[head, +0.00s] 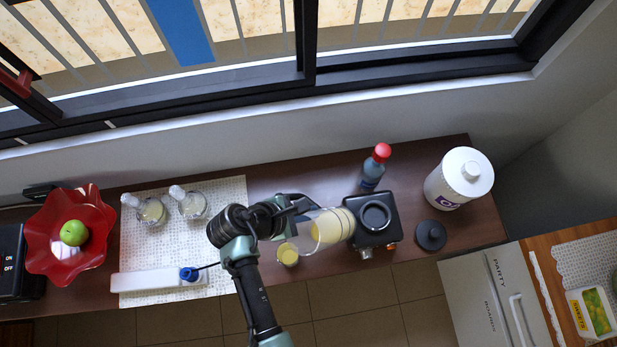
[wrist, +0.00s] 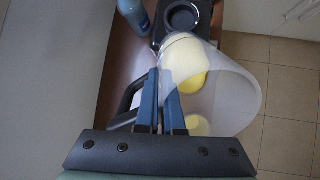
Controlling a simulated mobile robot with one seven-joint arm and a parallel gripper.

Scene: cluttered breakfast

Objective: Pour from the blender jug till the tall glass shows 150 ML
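The clear blender jug (head: 318,232) is tilted well over, with pale yellow liquid (head: 335,224) inside. The tall glass (head: 288,254) stands on the counter below the jug's open end and holds some yellow liquid. In the wrist view the glass (wrist: 196,126) shows partly through the jug wall. Its marks cannot be read, and no stream can be made out.
The black blender base (head: 374,226) stands right of the jug, with a dark lid (head: 431,235) beyond. A red-capped bottle (head: 375,167) stands behind. A patterned mat (head: 222,235) at left bears two glass bottles (head: 192,203) and a white bar-shaped object (head: 155,280). A red bowl (head: 45,262) is farther left.

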